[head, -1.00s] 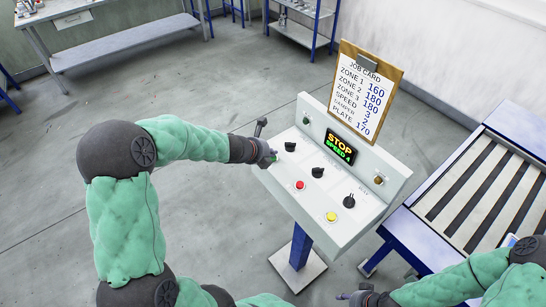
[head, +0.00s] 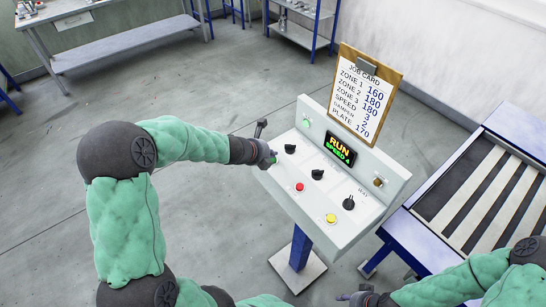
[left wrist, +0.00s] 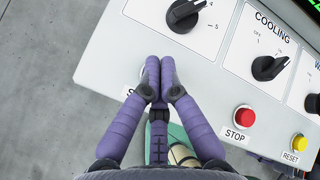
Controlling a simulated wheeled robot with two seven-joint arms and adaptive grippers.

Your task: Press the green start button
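The control panel (head: 328,222) is a light grey sloped console with dials. My left gripper (head: 274,158) is at its left end, fingertips down at the panel face. In the left wrist view its purple fingers (left wrist: 152,66) are together, with nothing seen between them. They cover the spot left of the red STOP button (left wrist: 244,117), over a label of which little shows. The green start button is mostly hidden by the fingertips, so contact cannot be seen directly. The display (head: 340,148) reads RUN, SPEED 4. My right gripper (head: 346,296) is low, away from the panel; its fingers are unclear.
A yellow RESET button (head: 331,218) and black dials (head: 317,174) are on the panel. A lit green lamp (head: 306,122) and a job card (head: 366,95) are on its upright back. A slatted conveyor (head: 485,190) stands at right.

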